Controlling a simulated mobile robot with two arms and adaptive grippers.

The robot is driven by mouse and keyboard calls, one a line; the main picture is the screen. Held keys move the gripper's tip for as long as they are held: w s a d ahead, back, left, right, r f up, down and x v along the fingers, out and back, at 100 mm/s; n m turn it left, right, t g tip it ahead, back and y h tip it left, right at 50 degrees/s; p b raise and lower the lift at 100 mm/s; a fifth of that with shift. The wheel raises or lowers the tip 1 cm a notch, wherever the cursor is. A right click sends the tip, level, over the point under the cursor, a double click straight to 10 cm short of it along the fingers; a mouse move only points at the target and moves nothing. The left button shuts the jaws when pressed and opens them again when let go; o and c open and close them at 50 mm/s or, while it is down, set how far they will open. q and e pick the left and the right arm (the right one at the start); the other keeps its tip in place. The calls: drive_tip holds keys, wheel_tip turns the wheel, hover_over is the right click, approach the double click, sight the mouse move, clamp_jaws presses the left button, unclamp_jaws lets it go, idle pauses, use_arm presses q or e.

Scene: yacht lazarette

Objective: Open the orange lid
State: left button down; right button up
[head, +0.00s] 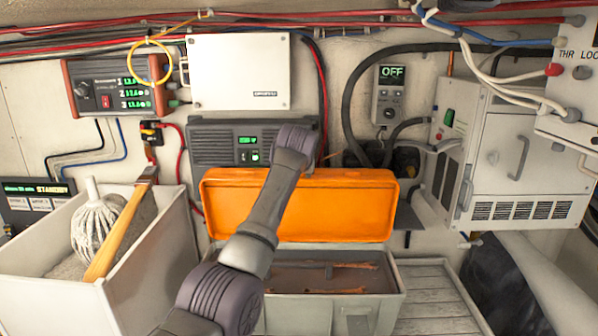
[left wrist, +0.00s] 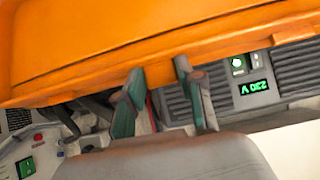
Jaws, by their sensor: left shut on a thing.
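The orange lid (head: 345,203) stands raised, close to upright, at the back of a grey box (head: 345,312). The box's inside shows, with several brown pieces on its floor. My left arm reaches across the front of the lid to its top edge. In the head view its fingers are hidden behind the wrist and the lid. In the left wrist view my left gripper (left wrist: 163,92) has its fingers on either side of a small part at the edge of the orange lid (left wrist: 130,45), shut on it. My right gripper is not in view.
A white bin (head: 150,262) with a mop and a wooden handle stands left of the box. A dark grey unit with a green display (head: 215,148) is behind the lid. A white cabinet (head: 500,160) is at right. A slatted board (head: 435,300) lies right of the box.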

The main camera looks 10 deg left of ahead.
use_arm(q)
drive_tip(key=shift+f, duration=0.1)
drive_tip(key=c, duration=0.7)
unclamp_jaws()
drive_tip(key=shift+s, duration=0.1)
drive_tip(key=v, duration=1.2)
